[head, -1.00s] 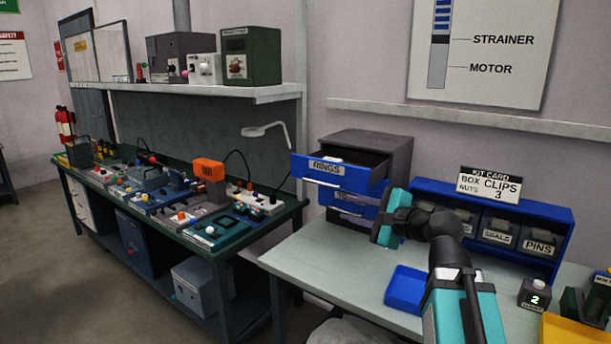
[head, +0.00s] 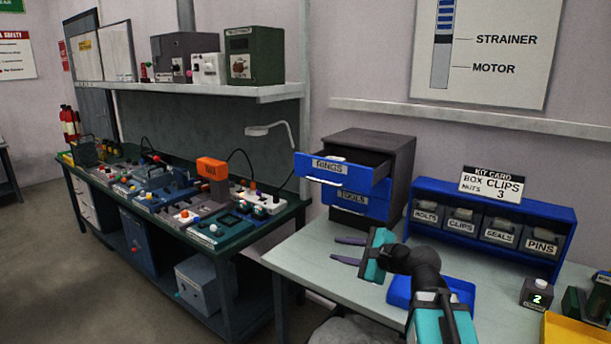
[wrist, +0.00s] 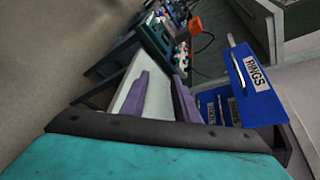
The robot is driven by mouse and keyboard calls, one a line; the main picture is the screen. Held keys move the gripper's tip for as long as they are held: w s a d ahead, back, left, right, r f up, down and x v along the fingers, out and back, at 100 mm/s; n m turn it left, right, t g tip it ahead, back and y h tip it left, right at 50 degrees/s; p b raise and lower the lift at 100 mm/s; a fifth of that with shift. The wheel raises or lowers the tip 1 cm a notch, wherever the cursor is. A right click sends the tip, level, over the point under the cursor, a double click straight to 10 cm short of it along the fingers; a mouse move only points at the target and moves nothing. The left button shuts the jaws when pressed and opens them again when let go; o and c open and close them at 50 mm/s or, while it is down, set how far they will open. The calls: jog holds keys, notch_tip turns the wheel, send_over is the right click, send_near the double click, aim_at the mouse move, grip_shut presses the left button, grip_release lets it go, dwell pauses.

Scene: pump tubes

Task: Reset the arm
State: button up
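My gripper (head: 335,250) is at the end of my teal and black arm, over the front table, pointing left. Its two dark fingers are apart with nothing between them. In the wrist view the purple-grey fingers of my gripper (wrist: 160,88) also stand apart and empty. The gripper is in front of and below the drawer cabinet (head: 398,160), clear of it. The blue RINGS drawer (head: 341,172) is pulled out; the TOOLS drawer (head: 357,199) below looks shut. The RINGS drawer also shows at the right of the wrist view (wrist: 255,88).
A blue tray (head: 462,293) lies on the table (head: 310,262) beside my arm. A blue bin rack (head: 425,190) with a kit card stands behind. A small box showing 2 (head: 536,293) and a yellow tray (head: 575,333) are at right. A cluttered green workbench (head: 225,258) stands left.

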jog(key=s+a+f+n+g+h, duration=0.1)
jog(key=s+f+g, duration=0.3)
jog(key=f, duration=1)
jog(key=s+a+f+n+g+h, duration=0.1)
jog(key=s+f, duration=0.5)
jog(key=f, duration=0.8)
jog(key=s+a+f+n+g+h, duration=0.1)
jog(key=s+f+g, duration=0.3)
jog(key=f, duration=0.9)
jog(key=s+d+f+n+g+h, duration=0.2)
jog(key=s+f+n+g, duration=0.25)
jog(key=s+f, duration=1.25)
jog(key=s+d+f+n+g+h, duration=0.1)
jog(key=s+d+n+h, duration=0.1)
jog(key=s+d+n, duration=0.2)
jog(key=s+d+f+n+g+h, duration=0.2)
jog(key=s+d+n, duration=0.2)
jog(key=s, duration=0.5)
jog(key=n, duration=0.2)
jog(key=shift+n, duration=0.35)
